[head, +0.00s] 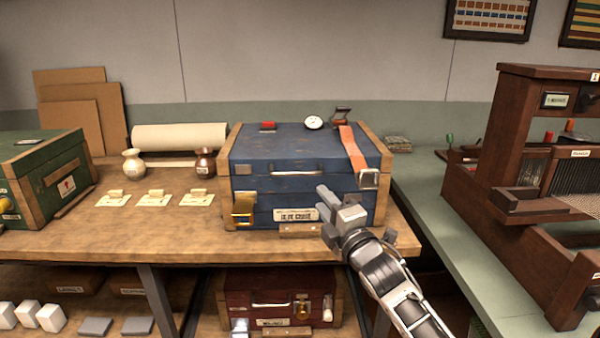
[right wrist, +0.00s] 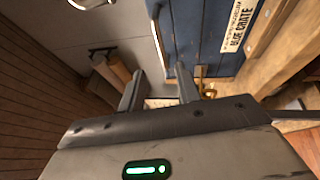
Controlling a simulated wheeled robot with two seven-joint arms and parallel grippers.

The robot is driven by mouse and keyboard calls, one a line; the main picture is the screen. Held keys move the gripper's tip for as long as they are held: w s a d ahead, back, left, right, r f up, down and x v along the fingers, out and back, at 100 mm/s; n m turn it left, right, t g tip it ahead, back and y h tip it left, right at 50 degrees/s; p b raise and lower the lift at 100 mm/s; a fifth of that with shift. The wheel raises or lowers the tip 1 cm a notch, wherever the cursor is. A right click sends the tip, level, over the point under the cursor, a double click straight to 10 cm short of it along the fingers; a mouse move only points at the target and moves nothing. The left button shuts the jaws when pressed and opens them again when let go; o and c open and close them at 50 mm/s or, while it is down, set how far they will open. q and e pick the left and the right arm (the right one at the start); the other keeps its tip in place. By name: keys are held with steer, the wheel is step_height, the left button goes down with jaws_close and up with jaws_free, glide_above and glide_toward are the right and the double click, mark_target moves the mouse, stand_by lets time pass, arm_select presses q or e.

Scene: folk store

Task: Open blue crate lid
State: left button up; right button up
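The blue crate (head: 268,206) stands on the wooden bench with its lid (head: 270,150) shut. A handle (head: 291,171) sits on its front and a brass padlock (head: 243,209) hangs at the front left. An orange strap (head: 353,148) runs over the lid at the right, ending at a metal buckle (head: 369,180). My right gripper (head: 338,203) is in front of the crate's right half, near the label. In the right wrist view its two fingers (right wrist: 158,92) are apart with nothing clearly held between them, and the crate's blue front (right wrist: 205,35) shows beyond. My left gripper is out of view.
On the lid lie a red item (head: 268,127), a white round dial (head: 314,122) and a dark metal piece (head: 341,114). A green crate (head: 35,165), tags and two small vases stand left. A red crate (head: 275,290) is below. A wooden loom (head: 540,170) stands right.

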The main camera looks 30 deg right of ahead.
mark_target(302, 174)
steer(key=x, duration=1.2)
steer(key=shift+w+a+p, duration=0.1)
steer(key=shift+w+p, duration=0.05)
steer(key=shift+p, duration=0.15)
jaws_close()
